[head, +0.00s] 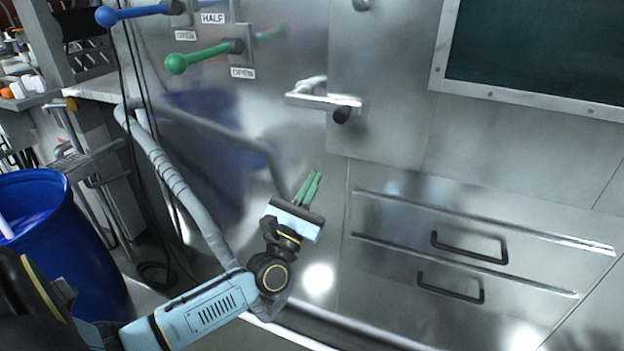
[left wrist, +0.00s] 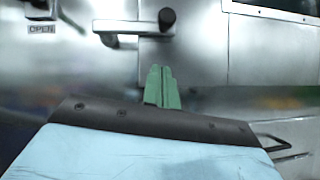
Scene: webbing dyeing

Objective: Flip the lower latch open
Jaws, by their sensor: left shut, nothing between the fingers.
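The lower latch (head: 322,97) is a silver metal handle with a black knob (head: 342,115) at its right end, mounted on the steel machine front. It lies roughly level, and in the left wrist view the latch (left wrist: 118,27) is ahead and above the fingers. My left gripper (head: 314,176) has green fingers that are shut and empty. It is below the latch, apart from it, pointing up. In the left wrist view the fingertips (left wrist: 161,70) are below the black knob (left wrist: 166,19). My right gripper is not in view.
A blue lever (head: 138,12) and a green lever (head: 203,55) stick out at the upper left. Drawers with black handles (head: 470,246) are at the lower right. A blue barrel (head: 75,255) and a grey hose (head: 175,180) are on the left.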

